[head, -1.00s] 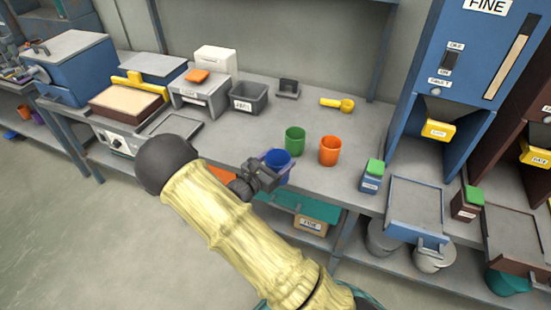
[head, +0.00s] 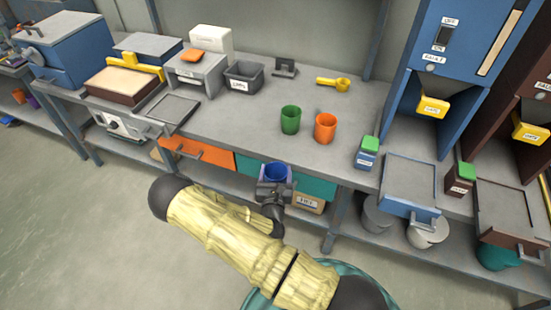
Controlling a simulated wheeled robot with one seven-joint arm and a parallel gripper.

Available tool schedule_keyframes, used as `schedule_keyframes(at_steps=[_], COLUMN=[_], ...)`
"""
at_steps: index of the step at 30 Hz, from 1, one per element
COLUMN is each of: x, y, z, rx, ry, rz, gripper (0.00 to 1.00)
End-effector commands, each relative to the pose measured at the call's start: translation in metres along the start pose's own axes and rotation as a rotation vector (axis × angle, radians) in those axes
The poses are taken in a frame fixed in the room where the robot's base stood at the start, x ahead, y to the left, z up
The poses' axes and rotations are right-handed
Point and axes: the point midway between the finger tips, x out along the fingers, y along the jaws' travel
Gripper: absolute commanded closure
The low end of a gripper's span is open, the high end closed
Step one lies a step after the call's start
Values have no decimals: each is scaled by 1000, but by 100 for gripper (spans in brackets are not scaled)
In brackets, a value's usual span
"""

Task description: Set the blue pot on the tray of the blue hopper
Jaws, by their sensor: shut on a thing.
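The blue pot (head: 276,171) is held upright by my gripper (head: 275,184), just off the front edge of the bench. My gripper is shut on it, and the gripper and wrist hide its lower part. The blue hopper (head: 440,75) stands on the bench at the right, with a yellow chute (head: 432,107) in its opening. Its tray (head: 410,180) is the grey, blue-edged one in front of it at the bench's front edge. The tray is empty, to the right of my gripper and apart from it.
A green pot (head: 290,120) and an orange pot (head: 325,128) stand on the bench behind the blue pot. A blue jar with a green lid (head: 367,154) stands just left of the tray. A dark red hopper (head: 531,110) stands further right.

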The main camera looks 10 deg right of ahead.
Motion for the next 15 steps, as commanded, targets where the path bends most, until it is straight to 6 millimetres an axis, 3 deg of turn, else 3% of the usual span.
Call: schedule_keyframes(at_steps=[9,15], x=[-29,-39], y=[-10,-13], z=[-57,-71], rx=[-6,0], ry=[3,-1], rz=[244,314], gripper=[57,57])
